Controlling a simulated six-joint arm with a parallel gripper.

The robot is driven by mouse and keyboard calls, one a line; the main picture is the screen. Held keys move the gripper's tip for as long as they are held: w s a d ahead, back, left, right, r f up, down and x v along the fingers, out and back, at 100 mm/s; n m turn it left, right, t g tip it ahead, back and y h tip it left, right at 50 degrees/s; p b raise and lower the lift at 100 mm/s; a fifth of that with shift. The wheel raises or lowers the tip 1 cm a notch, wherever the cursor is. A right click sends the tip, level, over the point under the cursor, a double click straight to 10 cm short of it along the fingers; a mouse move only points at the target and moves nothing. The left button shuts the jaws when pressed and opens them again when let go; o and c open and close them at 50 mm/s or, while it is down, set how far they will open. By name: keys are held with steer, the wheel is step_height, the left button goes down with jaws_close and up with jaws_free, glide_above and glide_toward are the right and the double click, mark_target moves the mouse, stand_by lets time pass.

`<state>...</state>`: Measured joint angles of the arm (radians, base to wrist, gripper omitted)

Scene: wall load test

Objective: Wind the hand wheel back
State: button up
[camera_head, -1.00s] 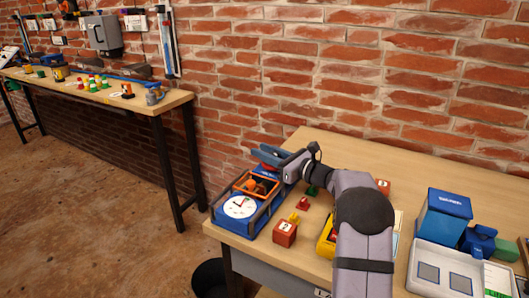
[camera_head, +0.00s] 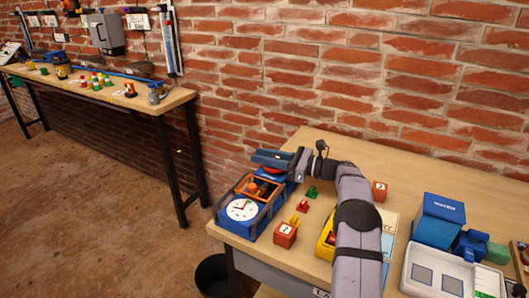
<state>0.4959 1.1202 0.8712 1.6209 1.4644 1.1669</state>
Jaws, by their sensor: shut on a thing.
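A blue test device (camera_head: 262,221) stands at the left end of the near table. It has a white round dial (camera_head: 243,209) with a red hand on its front part and an orange-framed opening (camera_head: 264,188) behind that. At its rear, my gripper (camera_head: 270,160) reaches in from the right, low over the device. My gripper is shut on what looks like the hand wheel. Only a bit of red (camera_head: 271,171) shows below the jaws, and the rest of the wheel is hidden.
Red numbered cubes (camera_head: 285,235) and small green and red weights (camera_head: 312,192) stand close to the device's right. A yellow item lies under my arm. A blue box (camera_head: 439,217) and a white tray (camera_head: 436,277) are at the right. A brick wall is behind.

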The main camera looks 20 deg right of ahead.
steer(key=shift+r+n+g, duration=0.1)
steer(key=shift+n+g, duration=0.2)
steer(key=shift+g, duration=0.1)
steer(key=o, duration=1.1)
steer(key=shift+s+a, duration=0.1)
steer(key=shift+c, duration=0.2)
steer(key=shift+v, duration=3.7)
steer(key=shift+c, duration=0.2)
